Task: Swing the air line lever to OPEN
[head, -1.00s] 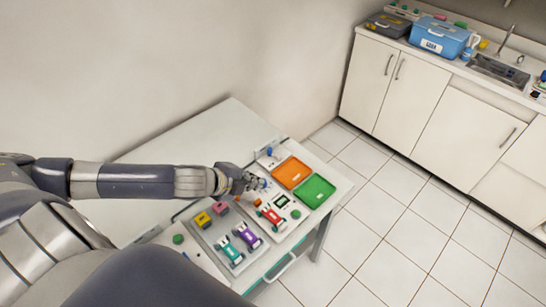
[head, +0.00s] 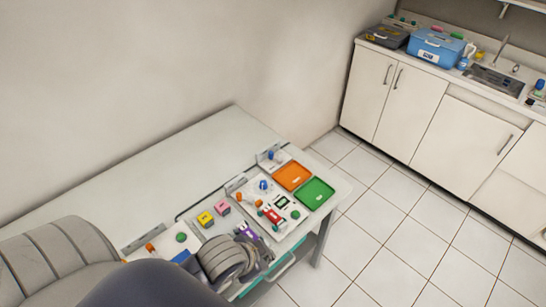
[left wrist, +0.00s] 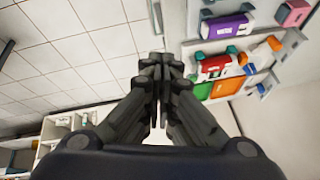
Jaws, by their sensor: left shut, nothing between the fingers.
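The table carries a panel (head: 258,222) with small blue and orange fittings. A blue fitting (head: 263,185) stands near its back edge, an orange one (head: 239,198) to its left. Another blue fitting (head: 271,155) is on a small plate behind the orange tray. No label is readable, so I cannot tell which is the air line lever or how it is set. My left gripper (head: 264,254) is at the table's front side, partly hidden by my wrist, away from these fittings. In the left wrist view its fingers (left wrist: 160,75) are together and empty. My right gripper is not in view.
Orange (head: 292,175) and green (head: 315,193) trays lie at the table's right end. A red holder (head: 270,214), yellow (head: 205,218) and pink (head: 222,207) blocks and a purple holder (head: 247,232) sit near my left gripper. The table's back left is clear.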

